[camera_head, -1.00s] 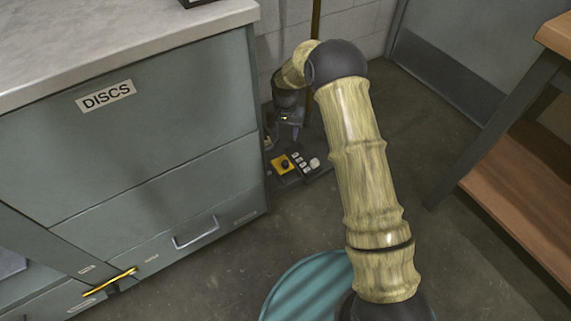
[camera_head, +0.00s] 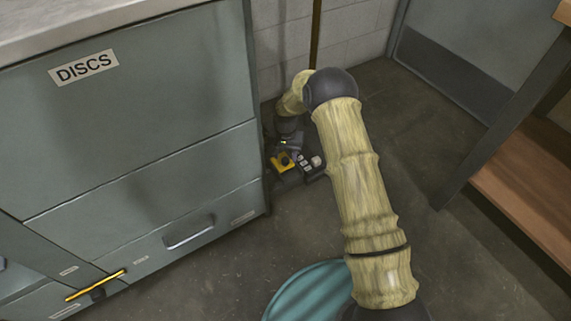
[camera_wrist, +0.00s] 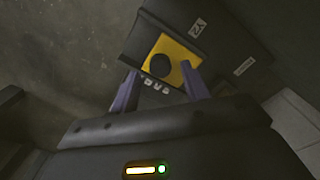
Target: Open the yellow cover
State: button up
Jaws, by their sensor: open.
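The yellow cover (camera_head: 279,164) is a small yellow square with a dark round knob, on a dark control box (camera_head: 313,174) low on the floor beside the cabinet. In the wrist view the yellow cover (camera_wrist: 174,60) lies just beyond my gripper (camera_wrist: 160,84), roughly between the fingertips in the picture. The fingers are purple, spread apart and empty. Whether a finger touches the cover I cannot tell. In the head view my gripper (camera_head: 283,150) is just above the cover, and partly hides it.
A grey-green cabinet (camera_head: 130,110) with a DISCS label stands close at the left of the box. A wall (camera_head: 345,50) is behind. A wooden-shelved bench (camera_head: 530,180) stands at the right. Open floor (camera_head: 410,200) lies between.

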aim_at(285, 160)
notch_tip(285, 160, down, 3)
jog(key=shift+f+b, duration=0.2)
jog(key=shift+b, duration=0.4)
jog(key=shift+c, duration=0.5)
grip_shut()
jog(key=shift+r, duration=0.1)
jog(key=shift+s+a, duration=0.1)
jog(key=shift+a, duration=0.05)
